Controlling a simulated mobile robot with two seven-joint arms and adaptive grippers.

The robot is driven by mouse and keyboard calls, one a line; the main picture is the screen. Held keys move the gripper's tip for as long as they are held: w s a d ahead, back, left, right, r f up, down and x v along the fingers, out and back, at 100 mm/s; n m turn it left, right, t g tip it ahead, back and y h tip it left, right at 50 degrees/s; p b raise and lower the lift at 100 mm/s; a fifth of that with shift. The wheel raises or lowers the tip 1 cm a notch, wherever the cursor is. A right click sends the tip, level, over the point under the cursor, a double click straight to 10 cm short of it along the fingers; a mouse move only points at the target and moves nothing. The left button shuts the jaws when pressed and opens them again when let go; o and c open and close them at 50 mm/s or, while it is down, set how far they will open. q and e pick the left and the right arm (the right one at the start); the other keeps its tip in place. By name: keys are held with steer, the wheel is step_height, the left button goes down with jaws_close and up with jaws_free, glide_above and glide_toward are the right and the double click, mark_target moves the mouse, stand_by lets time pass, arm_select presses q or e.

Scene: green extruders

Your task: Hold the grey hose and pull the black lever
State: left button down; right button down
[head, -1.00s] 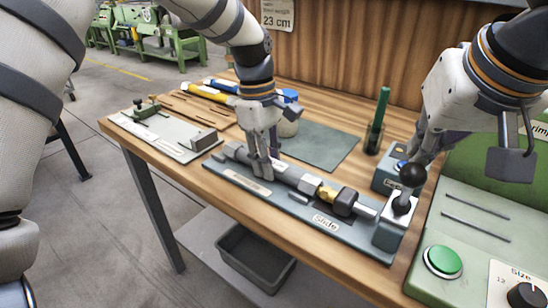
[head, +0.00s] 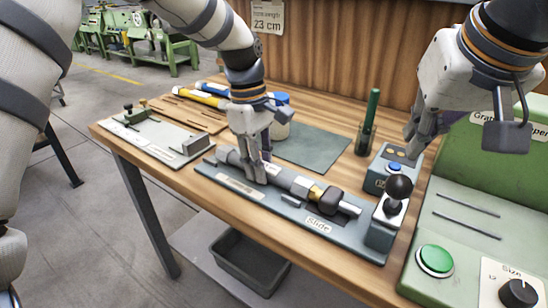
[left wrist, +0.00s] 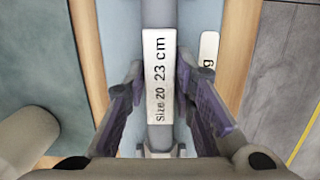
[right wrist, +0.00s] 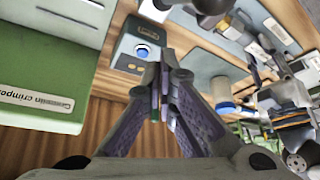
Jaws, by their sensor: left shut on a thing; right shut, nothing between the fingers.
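The grey hose (head: 229,157) lies along the slide fixture (head: 226,180), with a brass fitting (head: 316,192) and a dark block (head: 331,201) at its right end. In the left wrist view the fingers flank the hose (left wrist: 158,138), which bears a "Size 20 23 cm" label. The black lever (head: 399,187), with a round knob, stands at the fixture's right end. My right gripper (head: 411,148) is shut and empty behind and above the lever, apart from it. Its fingertips also show in the right wrist view (right wrist: 162,88).
A box with a blue button (head: 394,168) stands behind the lever. A green machine with a green button (head: 435,260) is at the right. A cup with a green pen (head: 369,125) stands at the back.

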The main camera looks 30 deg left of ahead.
arm_select(q)
steer(key=c, duration=1.3)
jaws_free()
arm_select(e)
step_height(320, 180, up, 7)
arm_select(q)
steer(key=r, duration=0.4)
steer(key=a+r, duration=0.1)
steer(key=r, duration=0.7)
steer(key=shift+a, duration=0.4)
arm_select(e)
steer(key=shift+f, duration=0.1)
arm_select(q)
steer(key=shift+f, duration=0.15)
